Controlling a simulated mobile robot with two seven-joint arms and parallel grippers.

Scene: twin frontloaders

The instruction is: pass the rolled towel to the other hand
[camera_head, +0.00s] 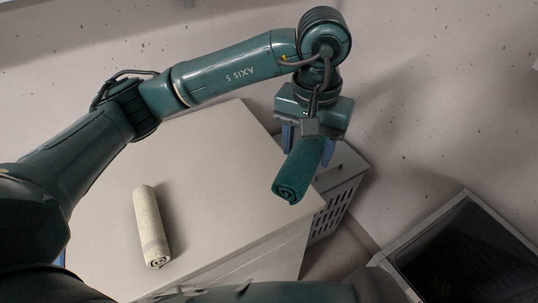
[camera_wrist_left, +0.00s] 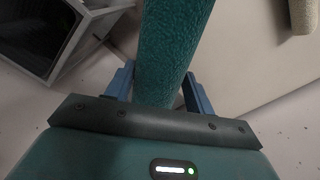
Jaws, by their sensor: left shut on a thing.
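A teal rolled towel (camera_head: 298,172) hangs tilted from my left gripper (camera_head: 308,143), its spiral end pointing down and toward the camera. The blue fingers of the left gripper are shut on it near its upper end. In the left wrist view the towel (camera_wrist_left: 174,45) runs up and away from between the two fingers (camera_wrist_left: 160,88). It is held in the air near the right edge of a pale flat top (camera_head: 215,160). A cream rolled towel (camera_head: 152,225) lies on that top, apart from the gripper. My right gripper is not seen.
A grey slotted container (camera_head: 338,200) stands beside the pale top's right side. A dark open-topped bin (camera_head: 465,250) is at the lower right. The middle of the pale top is clear.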

